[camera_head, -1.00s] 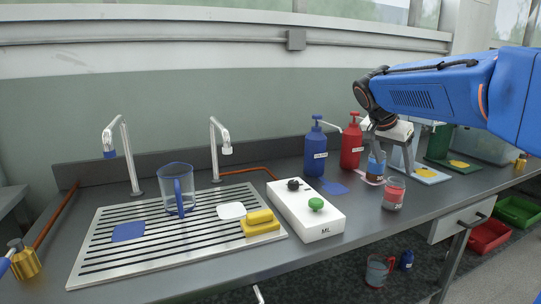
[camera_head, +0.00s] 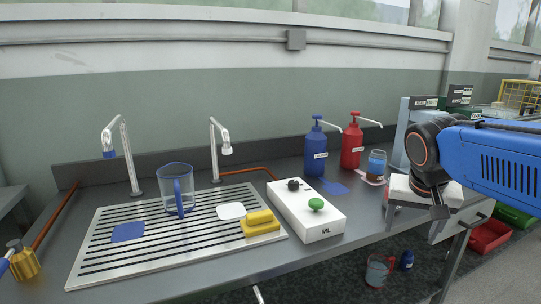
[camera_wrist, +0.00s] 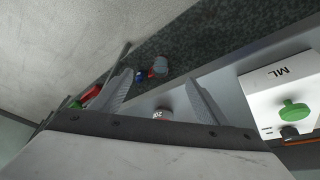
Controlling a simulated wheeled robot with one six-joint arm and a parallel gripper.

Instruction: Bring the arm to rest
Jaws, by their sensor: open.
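My gripper (camera_head: 440,208) hangs at the right of the head view, over the front part of the counter, below my blue arm. In the wrist view its two fingers (camera_wrist: 160,92) stand apart with nothing held between them. A jar with a blue band (camera_head: 377,163) and brown contents stands upright on the counter, left of and behind the gripper. A second jar (camera_wrist: 163,115) shows between the finger bases in the wrist view; my gripper mostly hides it in the head view.
A white box (camera_head: 312,212) with green and black knobs, a blue pump bottle (camera_head: 315,150) and a red one (camera_head: 352,145) stand on the counter. A glass pitcher (camera_head: 177,188) and yellow sponge (camera_head: 260,222) are on the drain grille. Red (camera_head: 488,237) and green bins are below.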

